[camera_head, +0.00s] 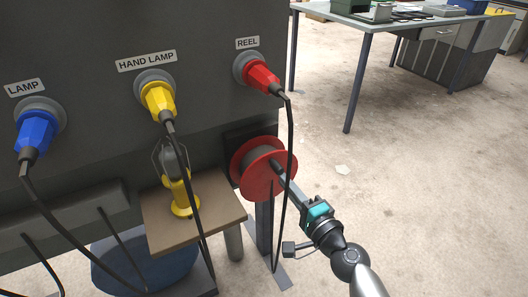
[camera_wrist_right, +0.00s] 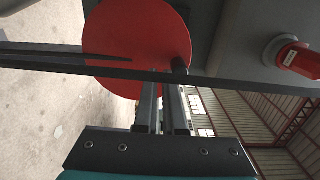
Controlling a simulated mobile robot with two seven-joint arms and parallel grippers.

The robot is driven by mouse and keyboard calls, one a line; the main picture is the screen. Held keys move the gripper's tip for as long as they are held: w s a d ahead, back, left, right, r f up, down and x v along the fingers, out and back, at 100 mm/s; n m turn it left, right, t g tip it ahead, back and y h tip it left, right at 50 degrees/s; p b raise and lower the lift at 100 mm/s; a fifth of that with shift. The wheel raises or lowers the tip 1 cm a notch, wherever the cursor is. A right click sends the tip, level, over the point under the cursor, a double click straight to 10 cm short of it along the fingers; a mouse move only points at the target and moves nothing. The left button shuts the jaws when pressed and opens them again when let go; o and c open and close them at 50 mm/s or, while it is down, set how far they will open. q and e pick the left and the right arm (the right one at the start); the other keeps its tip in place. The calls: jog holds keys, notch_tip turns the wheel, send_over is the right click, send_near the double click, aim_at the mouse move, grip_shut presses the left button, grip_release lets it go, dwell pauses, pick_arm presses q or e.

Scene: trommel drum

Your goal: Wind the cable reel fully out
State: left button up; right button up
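The cable reel (camera_head: 262,170) is a red disc drum mounted at the right end of the dark panel. It fills the upper middle of the right wrist view (camera_wrist_right: 135,40), with a dark knob (camera_wrist_right: 180,66) near its edge. My right gripper (camera_head: 280,172) reaches up to the reel's face from the lower right. In the wrist view its two fingers (camera_wrist_right: 162,85) lie close together, tips by the knob; whether they hold it is hidden. The red REEL plug (camera_head: 262,77) sits in its socket, its dark cable (camera_head: 290,130) hanging in front of the drum. My left gripper is out of view.
A yellow hand lamp (camera_head: 181,195) stands on a small wooden shelf (camera_head: 156,222) left of the reel. A yellow plug (camera_head: 158,101) and a blue plug (camera_head: 36,130) are in the panel. The floor to the right is open, up to a table (camera_head: 385,22).

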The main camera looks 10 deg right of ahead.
jog(key=o, duration=1.1)
jog(key=b+v, duration=0.1)
jog(key=v, duration=0.3)
jog(key=shift+s+r, duration=0.15)
jog(key=shift+s, duration=0.05)
jog(key=shift+o, duration=0.2)
jog(key=shift+s+d+r, duration=0.1)
jog(key=shift+s+d, duration=0.1)
jog(key=shift+s, duration=0.45)
